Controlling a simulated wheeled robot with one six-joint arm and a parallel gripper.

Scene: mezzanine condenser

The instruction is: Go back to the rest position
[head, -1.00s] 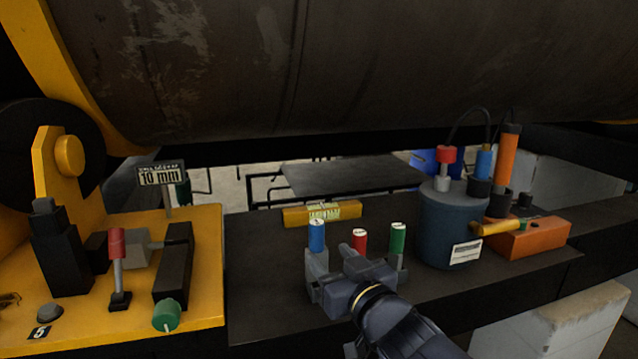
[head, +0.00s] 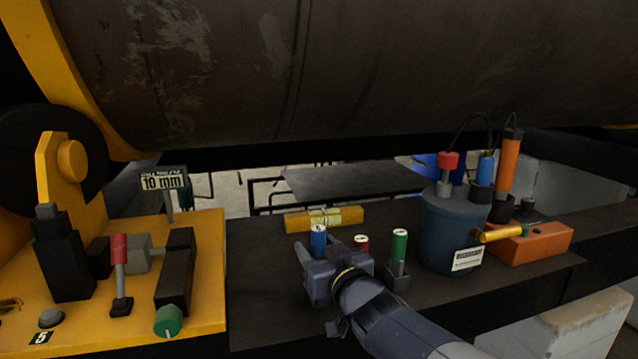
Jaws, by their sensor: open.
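My gripper (head: 318,250) is low over the dark bench (head: 262,300), in front of a row of small upright cylinders. The blue cylinder (head: 318,236) shows just behind the gripper's fingers, and I cannot tell whether they touch it. The red cylinder (head: 361,242) shows only its top above my wrist. The green cylinder (head: 399,244) stands upright in a grey holder at the right, clear of the gripper. The gripper is open; the lower parts of the blue and red cylinders are hidden behind it.
A dark blue drum (head: 445,230) with cables stands to the right, beside an orange box (head: 540,243). A yellow level (head: 322,218) lies behind the cylinders. A yellow plate (head: 205,300) with clamps and a 10 mm sign (head: 163,181) is at the left. A large dark tank (head: 340,70) hangs overhead.

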